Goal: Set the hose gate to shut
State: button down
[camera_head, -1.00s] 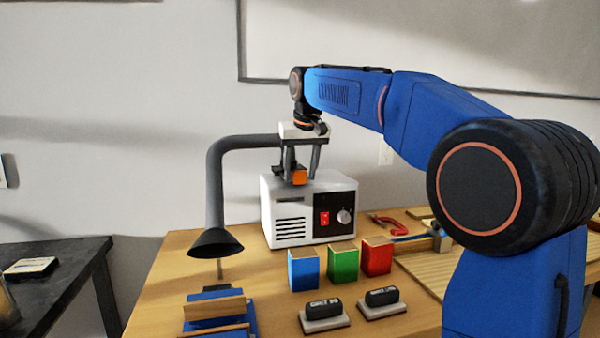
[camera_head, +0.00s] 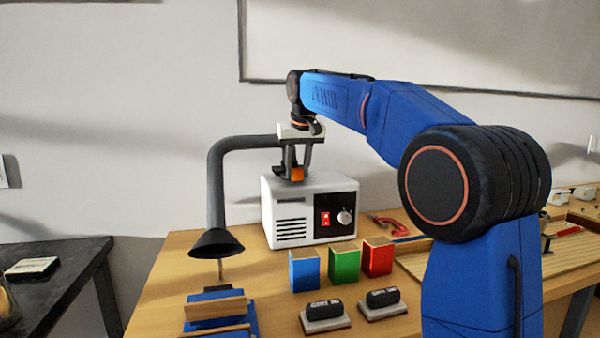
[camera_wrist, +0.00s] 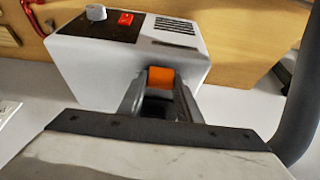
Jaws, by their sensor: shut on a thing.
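The white machine (camera_head: 290,240) stands on the wooden table with a red switch, a grey knob and a vent on its front. A grey hose (camera_head: 214,190) rises from behind it and ends in a black hood (camera_head: 216,244). The hose gate shows as an orange tab (camera_head: 297,174) at the top of the machine. In the wrist view the orange tab (camera_wrist: 161,77) sits between my fingers. My gripper (camera_head: 293,172) is above the machine, shut on the orange tab. The gate's body is mostly hidden by my gripper.
Blue (camera_head: 304,270), green (camera_head: 344,264) and red (camera_head: 377,257) blocks stand in front of the machine. Two black erasers on pale bases (camera_head: 327,327) lie nearer. Red-handled pliers (camera_head: 390,226) lie to the right. A dark table (camera_head: 75,262) stands at left.

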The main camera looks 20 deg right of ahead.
jog(key=shift+w+r, duration=0.1)
jog(key=shift+w, duration=0.9)
jog(key=c, duration=1.3)
grip_release()
jog(key=shift+w, duration=0.1)
jog(key=v, duration=1.7)
jog(key=shift+s+r, duration=0.1)
jog(key=shift+s, duration=0.1)
